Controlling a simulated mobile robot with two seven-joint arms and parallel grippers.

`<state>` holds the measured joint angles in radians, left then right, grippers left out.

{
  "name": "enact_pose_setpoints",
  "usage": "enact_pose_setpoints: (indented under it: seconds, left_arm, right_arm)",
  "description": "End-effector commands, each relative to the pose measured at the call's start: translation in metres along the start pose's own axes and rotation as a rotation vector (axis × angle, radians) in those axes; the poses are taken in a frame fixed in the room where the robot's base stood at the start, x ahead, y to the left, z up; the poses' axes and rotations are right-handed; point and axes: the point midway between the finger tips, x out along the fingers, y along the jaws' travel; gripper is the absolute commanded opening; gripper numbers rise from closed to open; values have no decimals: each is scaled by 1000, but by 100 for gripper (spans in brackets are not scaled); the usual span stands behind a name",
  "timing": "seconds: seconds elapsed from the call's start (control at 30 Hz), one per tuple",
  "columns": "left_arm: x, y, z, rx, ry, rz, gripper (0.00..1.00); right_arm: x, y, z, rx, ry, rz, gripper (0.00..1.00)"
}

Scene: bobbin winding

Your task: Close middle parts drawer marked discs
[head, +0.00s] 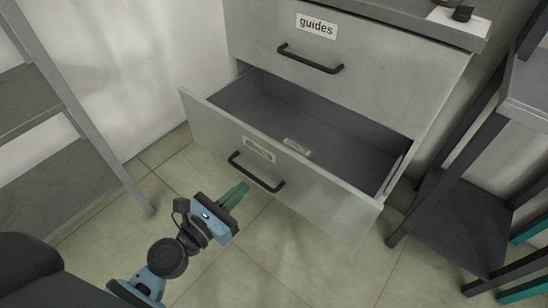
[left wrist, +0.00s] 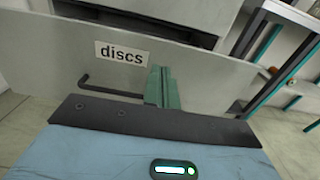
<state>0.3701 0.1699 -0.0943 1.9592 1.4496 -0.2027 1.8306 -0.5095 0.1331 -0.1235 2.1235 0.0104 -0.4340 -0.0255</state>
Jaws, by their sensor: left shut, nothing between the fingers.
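The middle drawer marked discs (head: 309,178) is pulled out of the grey cabinet, and its inside shows from above. A small pale object (head: 296,147) lies in it near the front panel. The drawer has a black bar handle (head: 255,173) below its label; the handle also shows in the left wrist view (left wrist: 108,90). In the left wrist view the fingers (left wrist: 162,88) stand against the panel to the right of the label; contact is unclear. My right gripper is out of view.
The drawer marked guides (head: 345,55) above is shut. A grey shelf rack (head: 75,110) stands at the left. A dark stand (head: 455,225) with a low shelf is at the right. The tiled floor (head: 245,265) before the drawer is clear.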

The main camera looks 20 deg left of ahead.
Motion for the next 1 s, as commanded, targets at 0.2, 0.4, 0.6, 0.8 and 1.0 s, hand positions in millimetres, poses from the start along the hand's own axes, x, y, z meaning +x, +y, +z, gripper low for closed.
enact_pose_setpoints:
  seconds: [0.2,0.4,0.6,0.8,1.0]
  left_arm:
    - [41,-1,2,1,-3,-2,0]
    - [78,0,1,2,-2,-1,0]
    - [107,-1,0,2,0,-2,0]
    - [122,-1,0,1,1,-2,0]
    - [124,-1,0,2,1,-2,0]
  right_arm:
    - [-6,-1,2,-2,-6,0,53]
    - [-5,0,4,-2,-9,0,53]
    - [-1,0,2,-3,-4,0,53]
    - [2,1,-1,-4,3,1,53]
    - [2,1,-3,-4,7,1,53]
